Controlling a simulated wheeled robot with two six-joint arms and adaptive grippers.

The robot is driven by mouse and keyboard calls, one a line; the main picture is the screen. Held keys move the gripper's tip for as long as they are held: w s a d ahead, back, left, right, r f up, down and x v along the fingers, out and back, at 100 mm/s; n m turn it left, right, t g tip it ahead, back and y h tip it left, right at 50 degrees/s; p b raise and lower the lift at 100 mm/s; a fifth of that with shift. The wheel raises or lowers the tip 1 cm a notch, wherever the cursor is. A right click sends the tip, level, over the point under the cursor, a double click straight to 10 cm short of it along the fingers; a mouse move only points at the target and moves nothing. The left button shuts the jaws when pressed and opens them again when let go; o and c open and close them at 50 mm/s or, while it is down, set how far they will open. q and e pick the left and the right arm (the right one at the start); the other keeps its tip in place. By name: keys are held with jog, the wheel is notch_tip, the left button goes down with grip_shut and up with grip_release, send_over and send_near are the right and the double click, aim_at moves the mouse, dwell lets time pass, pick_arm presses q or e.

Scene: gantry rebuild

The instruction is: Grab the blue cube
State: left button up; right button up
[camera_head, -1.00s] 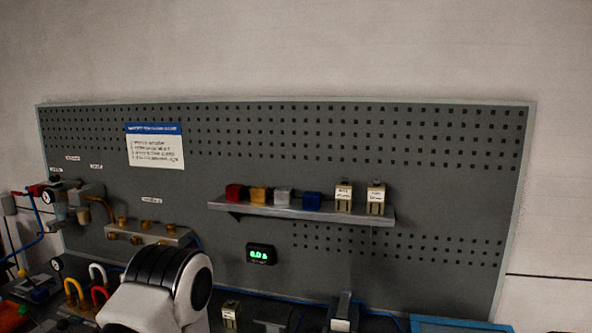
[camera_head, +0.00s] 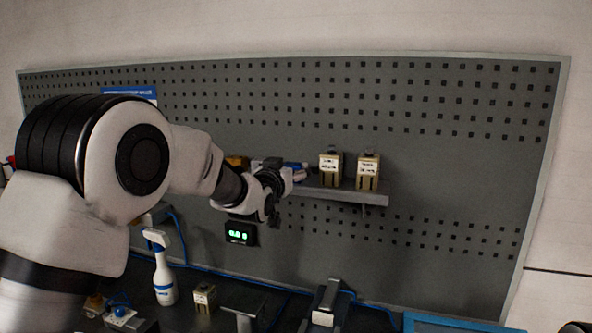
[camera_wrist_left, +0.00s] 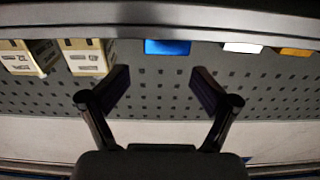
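The blue cube (camera_head: 296,165) sits on the wall shelf (camera_head: 350,195), mostly hidden behind my left gripper (camera_head: 292,178) in the head view. In the left wrist view the blue cube (camera_wrist_left: 167,47) shows beyond the fingertips, roughly midway between them, at the shelf. The left gripper (camera_wrist_left: 160,82) is open and empty there, its two dark fingers spread apart. I see no finger touching the cube.
Two tan labelled boxes, one nearer (camera_head: 330,168) and one further right (camera_head: 368,172), stand right of the cube. A yellow block (camera_head: 237,162) is left of it, and a white block (camera_wrist_left: 242,48) shows in the wrist view. A green-digit display (camera_head: 240,234) hangs below the shelf.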

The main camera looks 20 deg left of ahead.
aim_at(293, 164)
pick_arm(q)
jog(key=w+p, duration=0.1)
jog(key=w, duration=0.3)
jog(key=w+f+p, duration=0.1)
jog(key=w, duration=0.1)
jog(key=shift+a+p, duration=0.35)
jog(key=shift+w+f, duration=0.2)
jog(key=shift+w, duration=0.05)
jog(key=shift+s+d+r, duration=0.1)
jog(key=shift+s+r, duration=0.15)
jog(key=shift+s, duration=0.25)
jog(key=shift+c, duration=0.7)
jog(key=shift+s, duration=0.15)
jog(key=c, duration=1.1)
jog(key=shift+f, duration=0.1)
jog(key=shift+c, duration=1)
